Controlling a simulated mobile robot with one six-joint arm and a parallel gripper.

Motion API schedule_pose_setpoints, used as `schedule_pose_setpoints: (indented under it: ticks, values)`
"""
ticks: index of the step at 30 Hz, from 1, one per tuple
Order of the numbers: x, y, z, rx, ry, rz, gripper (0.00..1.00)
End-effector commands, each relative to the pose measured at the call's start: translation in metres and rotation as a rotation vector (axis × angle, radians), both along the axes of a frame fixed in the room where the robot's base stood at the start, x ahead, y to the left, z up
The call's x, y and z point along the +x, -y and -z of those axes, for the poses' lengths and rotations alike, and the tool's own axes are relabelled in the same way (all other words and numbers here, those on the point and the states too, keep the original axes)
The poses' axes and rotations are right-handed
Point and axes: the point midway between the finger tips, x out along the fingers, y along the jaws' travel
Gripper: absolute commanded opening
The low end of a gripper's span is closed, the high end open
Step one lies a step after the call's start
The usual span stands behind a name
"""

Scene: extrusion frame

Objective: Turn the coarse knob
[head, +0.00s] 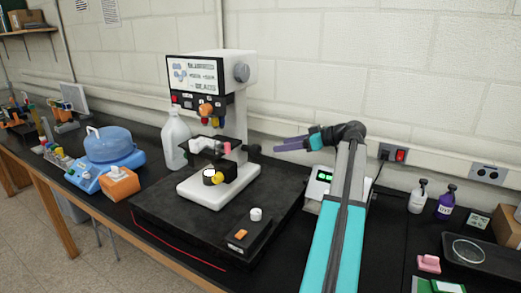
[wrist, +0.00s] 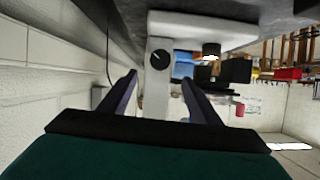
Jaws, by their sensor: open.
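The microscope (head: 238,110) is white, with a screen on its head, and stands on a black slab. A dark round knob (head: 253,149) sits low on the right side of its column; I take it for the coarse knob. In the wrist view the black knob (wrist: 160,59) has a pale mark on its face and shows between my fingers. My gripper (head: 282,144) is open, its purple fingers pointing left at the knob from the right. A gap seems to remain between fingertips and knob. The gripper (wrist: 161,82) shows empty in the wrist view.
A grey round knob (head: 241,72) is on the microscope head, and a yellow knob (head: 217,177) is by the stage. A white bottle (head: 175,140) stands left. A small control box (head: 247,234) lies in front. A device with a green display (head: 321,182) is beneath my arm.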

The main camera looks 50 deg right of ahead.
Motion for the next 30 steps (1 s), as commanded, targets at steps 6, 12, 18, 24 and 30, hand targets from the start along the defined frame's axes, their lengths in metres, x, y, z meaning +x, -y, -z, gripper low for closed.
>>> schedule_pose_setpoints:
  ticks: [6,12,18,24,30]
  values:
    - [0.027,-0.008,0.01,0.001,0.0,-0.003,0.57]
    - [0.052,-0.015,0.021,0.001,0.0,-0.002,0.57]
    - [0.078,-0.022,0.031,0.001,-0.001,-0.002,0.57]
    - [0.097,-0.027,0.04,0.0,-0.001,-0.001,0.57]
    - [0.105,-0.029,0.045,-0.001,-0.001,0.0,0.57]
